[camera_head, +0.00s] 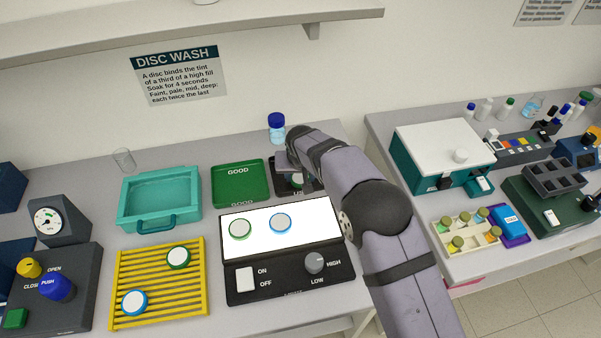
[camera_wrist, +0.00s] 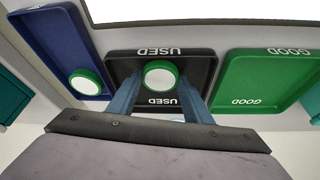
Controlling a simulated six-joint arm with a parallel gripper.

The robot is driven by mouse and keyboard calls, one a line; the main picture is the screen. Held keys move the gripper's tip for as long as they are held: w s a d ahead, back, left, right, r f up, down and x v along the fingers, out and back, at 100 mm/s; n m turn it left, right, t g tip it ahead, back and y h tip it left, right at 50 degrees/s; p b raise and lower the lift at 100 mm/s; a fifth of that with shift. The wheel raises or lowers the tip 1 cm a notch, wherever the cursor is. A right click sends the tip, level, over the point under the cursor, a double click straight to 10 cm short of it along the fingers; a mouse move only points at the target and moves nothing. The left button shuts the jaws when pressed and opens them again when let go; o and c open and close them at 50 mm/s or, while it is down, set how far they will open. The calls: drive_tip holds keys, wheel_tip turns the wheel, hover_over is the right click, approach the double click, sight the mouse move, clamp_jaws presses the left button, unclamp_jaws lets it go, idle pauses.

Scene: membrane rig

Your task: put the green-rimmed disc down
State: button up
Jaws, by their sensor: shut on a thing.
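My gripper (camera_wrist: 159,84) is shut on a green-rimmed white disc (camera_wrist: 160,76), which shows between its fingertips. It is over the black USED tray (camera_wrist: 190,68); I cannot tell whether the disc touches the tray floor. In the head view my arm hides the held disc and most of the USED tray (camera_head: 283,187). Other green-rimmed discs lie in a dark blue tray (camera_wrist: 86,81), on the white lit panel (camera_head: 239,229) and on the yellow rack (camera_head: 178,257).
A green GOOD tray (camera_head: 240,183) adjoins the USED tray. Blue-rimmed discs lie on the lit panel (camera_head: 281,223) and the rack (camera_head: 134,302). A blue-capped bottle (camera_head: 277,129) stands behind the USED tray. A teal basin (camera_head: 160,197) is at left.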

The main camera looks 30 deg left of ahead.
drive_tip(key=shift+f, duration=0.15)
drive_tip(key=o, duration=1)
drive_tip(key=shift+r, duration=0.2)
drive_tip(key=b+v, duration=0.4)
drive_tip(key=v, duration=0.8)
drive_tip(key=shift+f, duration=0.1)
drive_tip(key=shift+d, duration=0.1)
